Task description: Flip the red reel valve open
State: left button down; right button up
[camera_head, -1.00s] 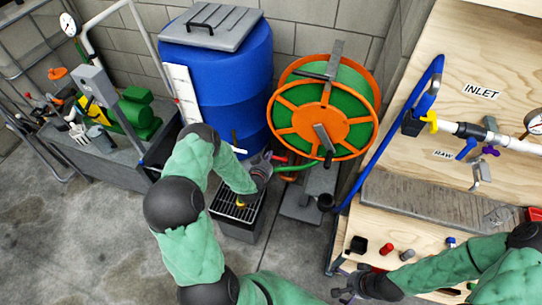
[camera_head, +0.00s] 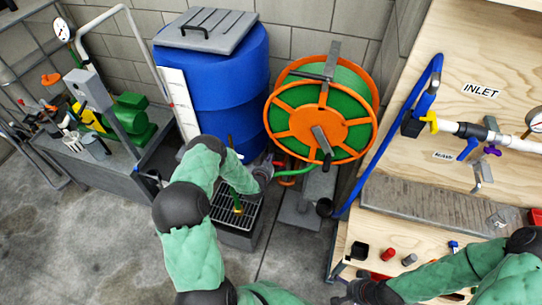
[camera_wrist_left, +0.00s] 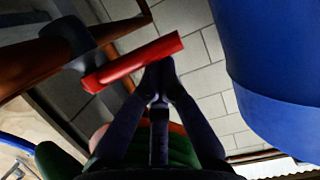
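The red reel valve handle (camera_wrist_left: 132,62) is a flat red bar, slightly tilted, in the left wrist view. In the head view only a bit of red (camera_head: 279,163) shows beside my left gripper (camera_head: 266,170), below the hose reel. In the left wrist view the fingers of my left gripper (camera_wrist_left: 158,72) come together at their tips, at the lower right part of the red bar. I cannot tell whether they touch it. My right gripper (camera_head: 343,296) is at the bottom edge of the head view, over the bench side, partly cut off.
The orange and green hose reel (camera_head: 296,128) stands above the valve, with a green hose (camera_head: 299,172). A blue barrel (camera_head: 222,90) is close on the left. A grated drain box (camera_head: 236,236) is below my left arm. A wooden bench (camera_head: 415,232) stands right.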

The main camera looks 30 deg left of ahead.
pick_arm(q)
jog(key=shift+s+d+n+g+y, duration=0.1)
jog(key=shift+s+n+g+y, duration=0.2)
jog(key=shift+n+y, duration=0.35)
jog(key=shift+s+d+n+g+y, duration=0.1)
jog(key=shift+s+n+g+y, duration=0.15)
jog(key=shift+n+y, duration=0.4)
jog(key=shift+s+d+f+n+g+y+b, duration=0.1)
jog(key=shift+s+d+n+g+y+b, duration=0.25)
jog(key=shift+n+g+y, duration=0.65)
jog(key=shift+s+d+r+n+g+y+b, duration=0.15)
jog(key=shift+s+d+n+g+y, duration=0.3)
jog(key=shift+n+g+y, duration=0.5)
jog(key=shift+s+d+f+n+g+y+b, duration=0.15)
jog(key=shift+s+d+n+g+y+b, duration=0.4)
jog(key=shift+n+y, duration=0.7)
jog(key=shift+s+d+n+g+y, duration=0.1)
jog(key=shift+d+n+g+y, duration=0.2)
jog(key=shift+n+g, duration=0.45)
jog(key=shift+s+d+n+g+y, duration=0.1)
jog(key=shift+n+g+y, duration=0.35)
jog(key=shift+g, duration=0.45)
jog(key=shift+d+n+g, duration=0.2)
jog(key=shift+n+g, duration=0.2)
jog(key=shift+n, duration=0.1)
jog(key=shift+s+d, duration=0.15)
jog(key=shift+d, duration=0.95)
jog(key=shift+w+b, duration=0.2)
jog(key=shift+b, duration=0.2)
